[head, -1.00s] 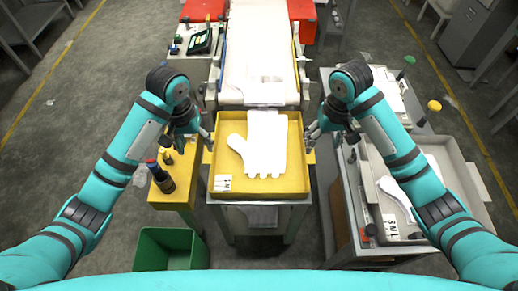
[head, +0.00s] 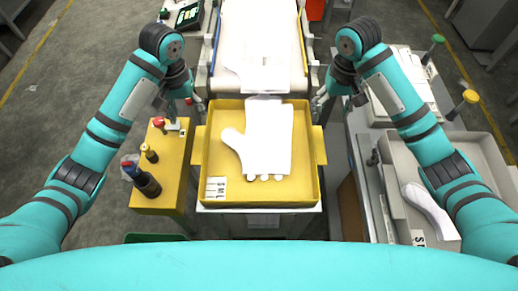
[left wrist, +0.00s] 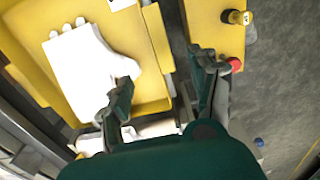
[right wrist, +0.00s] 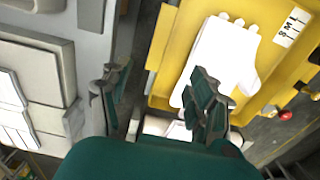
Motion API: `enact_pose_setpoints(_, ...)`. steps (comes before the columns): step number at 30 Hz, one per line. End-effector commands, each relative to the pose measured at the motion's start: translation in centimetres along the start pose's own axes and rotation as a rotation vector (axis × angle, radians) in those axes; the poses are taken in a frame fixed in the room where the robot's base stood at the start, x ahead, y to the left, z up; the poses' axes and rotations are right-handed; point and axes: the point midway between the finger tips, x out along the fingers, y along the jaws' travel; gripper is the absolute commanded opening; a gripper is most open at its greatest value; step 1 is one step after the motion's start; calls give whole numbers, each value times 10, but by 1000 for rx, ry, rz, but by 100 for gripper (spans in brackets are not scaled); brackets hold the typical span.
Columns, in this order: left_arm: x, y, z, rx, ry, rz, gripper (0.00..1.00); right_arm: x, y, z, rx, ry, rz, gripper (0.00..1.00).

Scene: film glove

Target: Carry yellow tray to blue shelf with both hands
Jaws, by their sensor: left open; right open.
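The yellow tray (head: 318,185) rests on a stand in front of me, with a tab on its left and right sides. A white glove shape (head: 264,140) and a size label (head: 216,187) lie in it. My left gripper (head: 194,106) is open by the tray's far left corner. In the left wrist view its fingers (left wrist: 163,88) are spread, with the tray's side between and below them. My right gripper (head: 319,104) is open by the far right corner; its fingers (right wrist: 158,88) are spread near the tray's side. Neither holds anything. I cannot see a blue shelf.
A conveyor (head: 258,60) with white film runs away behind the tray. A yellow side table (head: 172,190) with a dark bottle (head: 146,182) and red button stands left. A grey bench with a grey tray (head: 482,152) stands right. Open floor lies far left.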

Motion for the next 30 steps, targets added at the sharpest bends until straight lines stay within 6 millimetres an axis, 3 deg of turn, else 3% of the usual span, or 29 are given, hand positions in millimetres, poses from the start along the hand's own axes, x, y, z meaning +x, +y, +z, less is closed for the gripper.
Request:
enact_pose_setpoints(7,0,0,0,0,0,1,62,0,0,0,-1,0,-1,62)
enact_pose_setpoints(11,10,0,0,-1,-1,2,62,11,-2,0,-1,-2,-5,62)
enact_pose_setpoints(30,132,0,1,-1,-4,-1,62,132,0,1,1,-5,1,62)
